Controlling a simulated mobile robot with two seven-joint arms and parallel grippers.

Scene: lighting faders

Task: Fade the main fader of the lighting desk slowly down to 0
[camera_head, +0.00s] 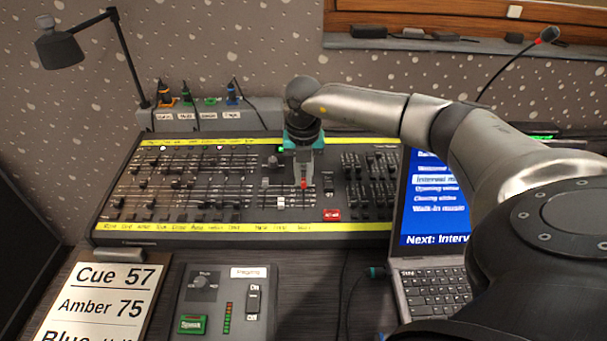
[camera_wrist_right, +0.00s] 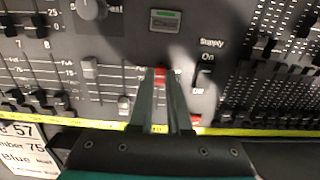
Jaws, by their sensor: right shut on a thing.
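The lighting desk (camera_head: 118,205) lies across the table with a yellow label strip along its front. My right gripper (camera_head: 303,182) reaches down from above and is shut on a red fader cap (camera_head: 304,184). In the right wrist view the red cap (camera_wrist_right: 160,74) sits between the fingertips (camera_wrist_right: 160,80), in the upper part of its slot. The fingers hide the lower part of the slot. Left of it, one pale fader cap (camera_wrist_right: 89,68) stands high and another (camera_wrist_right: 124,103) stands low. My left gripper is not in view.
A red button (camera_head: 332,215) lies just right of the gripped fader, and a Supply switch (camera_wrist_right: 204,74) stands near the fingers. A laptop (camera_head: 437,286) is at the right, with a paging panel (camera_head: 190,300) and a cue card (camera_head: 95,305) in front of the desk.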

